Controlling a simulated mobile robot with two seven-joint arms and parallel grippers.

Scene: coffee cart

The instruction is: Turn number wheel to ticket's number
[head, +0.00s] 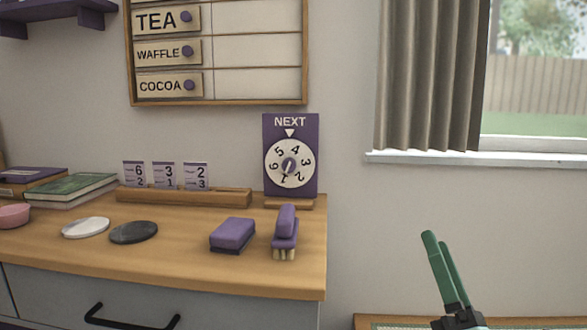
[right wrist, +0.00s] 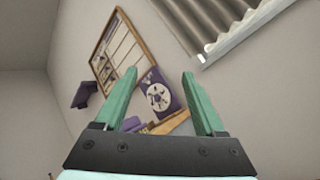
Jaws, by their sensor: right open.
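The number wheel (head: 290,163) is a white dial with digits 1 to 6 on a purple NEXT board (head: 310,183). The white pointer (head: 289,132) above it falls between 5 and 4, nearer the 4. Three tickets stand in a wooden rail (head: 220,196): one reads 6 over 2 (head: 134,174), one 3 over 1 (head: 165,175), one 2 over 3 (head: 196,175). My right gripper (head: 438,240) has green fingers, is open and empty, and is right of the counter, apart from the wheel. In the right wrist view the wheel (right wrist: 158,97) shows between the fingers. My left gripper is out of view.
On the counter (head: 180,250) are a purple eraser-like block (head: 232,234), a purple-handled brush (head: 286,225), two discs (head: 134,232), books (head: 70,189) and a pink bowl (head: 12,215). A menu board (head: 258,85) hangs above. Clear air lies between my right gripper and the wheel.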

